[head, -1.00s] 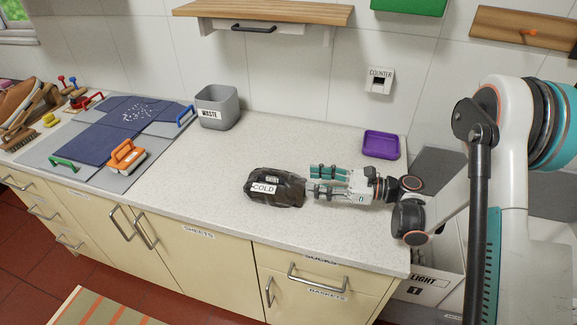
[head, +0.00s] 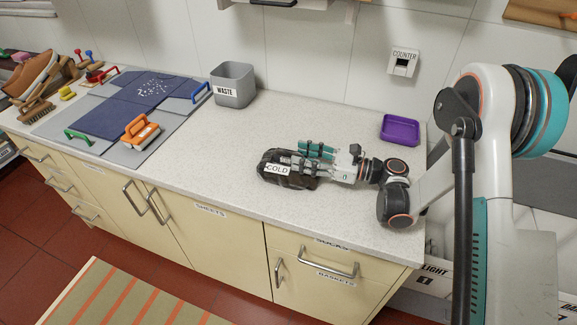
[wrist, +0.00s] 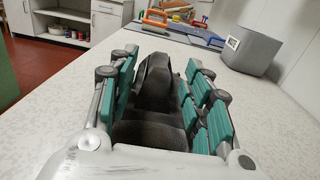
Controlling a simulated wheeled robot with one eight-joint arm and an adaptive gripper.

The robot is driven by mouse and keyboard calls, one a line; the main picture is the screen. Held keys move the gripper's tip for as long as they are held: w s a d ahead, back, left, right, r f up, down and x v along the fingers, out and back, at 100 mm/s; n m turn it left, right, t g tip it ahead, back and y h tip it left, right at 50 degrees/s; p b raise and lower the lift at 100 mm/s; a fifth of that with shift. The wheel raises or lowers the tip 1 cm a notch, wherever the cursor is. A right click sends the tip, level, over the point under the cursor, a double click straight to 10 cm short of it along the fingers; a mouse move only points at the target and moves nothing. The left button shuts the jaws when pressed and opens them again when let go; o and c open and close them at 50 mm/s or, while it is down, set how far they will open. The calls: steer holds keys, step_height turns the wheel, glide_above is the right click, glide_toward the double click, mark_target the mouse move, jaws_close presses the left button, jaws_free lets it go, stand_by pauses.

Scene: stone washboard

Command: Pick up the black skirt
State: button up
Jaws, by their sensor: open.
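The black skirt (head: 274,176) is a dark folded bundle on the light speckled counter, with a white label reading COLD. My gripper (head: 307,158) reaches it from the right, low over the counter. In the wrist view the black bundle (wrist: 155,88) lies between the two teal-padded fingers of my gripper (wrist: 160,85), which stand apart on either side of it. I cannot tell whether the pads touch the cloth. The fingers hide part of the bundle in the head view.
A grey WASTE bin (head: 233,86) stands at the back, and a purple tray (head: 400,130) lies at the back right. The counter between the board and the skirt is clear.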

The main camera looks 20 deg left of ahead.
mark_target(288, 152)
steer(key=a+b, duration=0.1)
steer(key=a, duration=0.4)
steer(key=shift+d, duration=0.1)
steer(key=shift+c, duration=0.6)
jaws_close()
